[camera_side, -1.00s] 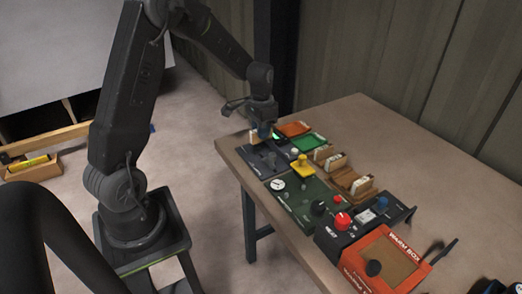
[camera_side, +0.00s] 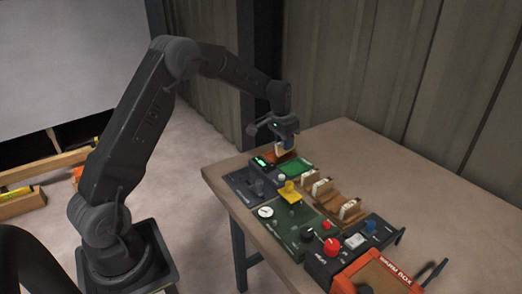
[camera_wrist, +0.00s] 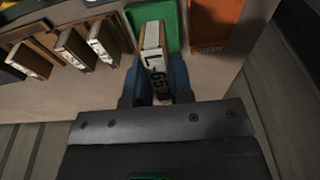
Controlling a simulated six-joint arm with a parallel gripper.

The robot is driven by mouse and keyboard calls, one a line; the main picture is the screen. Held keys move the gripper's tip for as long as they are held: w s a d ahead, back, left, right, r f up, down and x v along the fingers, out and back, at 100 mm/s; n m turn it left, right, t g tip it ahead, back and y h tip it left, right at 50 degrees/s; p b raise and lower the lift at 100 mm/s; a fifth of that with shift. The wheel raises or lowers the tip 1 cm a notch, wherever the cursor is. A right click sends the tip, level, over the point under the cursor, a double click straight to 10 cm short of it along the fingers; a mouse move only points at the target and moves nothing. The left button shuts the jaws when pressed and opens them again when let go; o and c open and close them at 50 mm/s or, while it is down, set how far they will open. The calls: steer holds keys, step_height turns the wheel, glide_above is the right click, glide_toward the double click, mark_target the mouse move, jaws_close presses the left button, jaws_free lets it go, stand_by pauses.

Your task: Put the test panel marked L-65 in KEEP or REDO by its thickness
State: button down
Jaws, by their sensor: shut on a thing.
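My gripper (camera_wrist: 154,86) is shut on a panel whose label reads L-65 (camera_wrist: 156,66). In the side view my gripper (camera_side: 285,138) holds the pale panel (camera_side: 282,148) above the trays at the table's far end. A green tray (camera_wrist: 172,28) lies behind the panel in the wrist view, with an orange tray (camera_wrist: 213,30) to its right. The side view also shows the green tray (camera_side: 296,169) and, partly hidden by the panel and gripper, the orange tray (camera_side: 278,160).
Wooden holders with labelled panels (camera_wrist: 72,50) stand left of the green tray. The side view shows a dark unit with a lit green display (camera_side: 262,162), a yellow-topped piece (camera_side: 289,193), a knobbed green board (camera_side: 296,222) and an orange warm box (camera_side: 375,275). The table's right side is clear.

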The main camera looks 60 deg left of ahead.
steer(key=w, duration=0.2)
steer(key=shift+w+d, duration=0.35)
steer(key=shift+d, duration=0.05)
steer(key=shift+w+f, duration=0.1)
steer(key=shift+w, duration=0.05)
steer(key=shift+f, duration=3.05)
steer(key=shift+f, duration=0.45)
steer(key=c, duration=0.9)
jaws_free()
steer(key=shift+c, duration=0.2)
